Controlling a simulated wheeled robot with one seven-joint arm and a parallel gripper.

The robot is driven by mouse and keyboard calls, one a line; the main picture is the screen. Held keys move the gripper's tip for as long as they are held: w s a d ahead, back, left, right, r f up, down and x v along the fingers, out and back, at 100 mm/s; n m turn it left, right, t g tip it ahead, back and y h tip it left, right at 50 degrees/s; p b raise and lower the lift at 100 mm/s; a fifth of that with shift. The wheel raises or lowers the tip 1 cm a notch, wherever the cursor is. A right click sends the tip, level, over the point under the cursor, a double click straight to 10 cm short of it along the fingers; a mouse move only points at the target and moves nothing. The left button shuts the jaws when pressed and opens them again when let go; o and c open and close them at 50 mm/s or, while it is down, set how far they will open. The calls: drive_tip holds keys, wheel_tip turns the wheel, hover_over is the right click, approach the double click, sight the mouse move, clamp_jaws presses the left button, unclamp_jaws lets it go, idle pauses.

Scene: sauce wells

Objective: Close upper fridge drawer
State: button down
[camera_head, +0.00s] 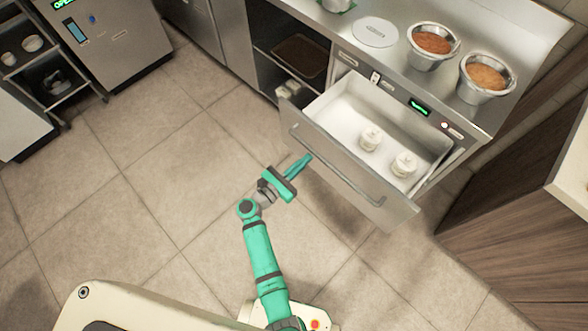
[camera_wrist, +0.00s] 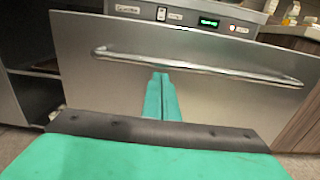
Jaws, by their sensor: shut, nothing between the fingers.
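The upper fridge drawer (camera_head: 335,168) is pulled out from the steel counter unit. Its white inside holds two white lidded containers, one (camera_head: 371,138) on the left and one (camera_head: 404,164) on the right. A long bar handle (camera_head: 335,165) runs across its front and also shows in the wrist view (camera_wrist: 200,66). My gripper (camera_head: 305,158) is shut and empty, with its teal fingertips in front of the drawer front, near the handle's left part. In the wrist view, the fingertips (camera_wrist: 160,76) appear just below the handle; I cannot tell whether they touch.
On the counter stand two metal pots of sauce (camera_head: 432,45) (camera_head: 486,77) and a round lid (camera_head: 375,32). An open shelf (camera_head: 290,60) is left of the drawer. A wooden panel (camera_head: 510,185) stands at the right. The tiled floor (camera_head: 150,180) to the left is clear.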

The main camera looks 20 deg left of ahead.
sight(321, 147)
drive_tip(key=shift+x, duration=2.4)
